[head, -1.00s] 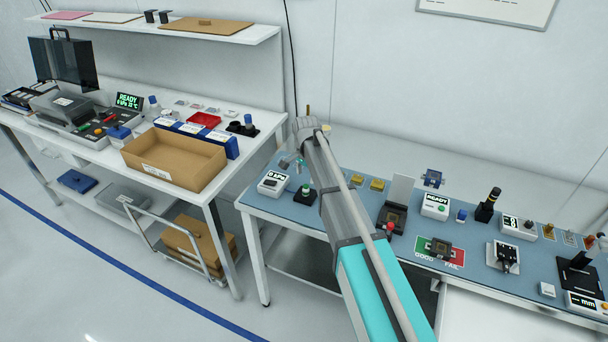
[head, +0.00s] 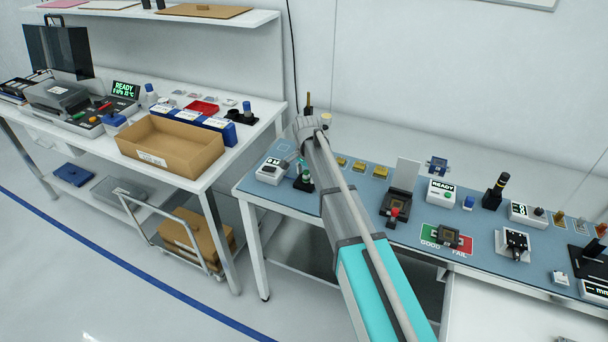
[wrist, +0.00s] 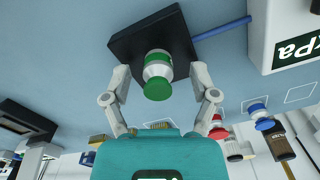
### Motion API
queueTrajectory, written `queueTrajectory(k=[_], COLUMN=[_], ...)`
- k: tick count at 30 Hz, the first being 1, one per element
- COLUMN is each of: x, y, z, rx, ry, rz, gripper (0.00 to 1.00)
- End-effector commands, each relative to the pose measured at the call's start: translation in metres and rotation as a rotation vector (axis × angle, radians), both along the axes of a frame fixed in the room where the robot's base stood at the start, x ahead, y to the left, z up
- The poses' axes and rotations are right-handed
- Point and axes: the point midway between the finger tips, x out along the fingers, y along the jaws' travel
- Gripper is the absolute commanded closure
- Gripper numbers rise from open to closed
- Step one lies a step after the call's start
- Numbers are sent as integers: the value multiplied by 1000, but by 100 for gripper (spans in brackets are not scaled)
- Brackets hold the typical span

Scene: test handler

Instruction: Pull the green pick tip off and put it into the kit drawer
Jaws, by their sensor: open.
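The green part (wrist: 157,88), with a white middle and a green band, sits on a black square base (wrist: 128,42) in the wrist view. My gripper (wrist: 160,74) is open, one finger on each side of the part, with gaps showing. In the head view, my gripper (head: 304,166) is at the left end of the blue-topped bench, above the black base (head: 303,185). My arm and gripper partly hide that spot. I cannot tell for certain which thing is the kit drawer.
A white kPa meter (head: 272,170) stands close by on the left, with a blue tube from the base toward it in the wrist view. A red-capped part (wrist: 218,131) and a blue-capped part (wrist: 263,123) also show. A cardboard box (head: 172,148) stands on the left table.

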Motion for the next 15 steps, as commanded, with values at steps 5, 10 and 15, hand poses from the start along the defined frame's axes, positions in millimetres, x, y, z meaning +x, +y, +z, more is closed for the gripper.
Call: queueTrajectory(k=[5,10,15], x=[0,0,0], y=[0,0,0], z=[-2,-1,-1], rx=[0,0,0], ry=[0,0,0], rz=[0,0,0], gripper=[24,24,46])
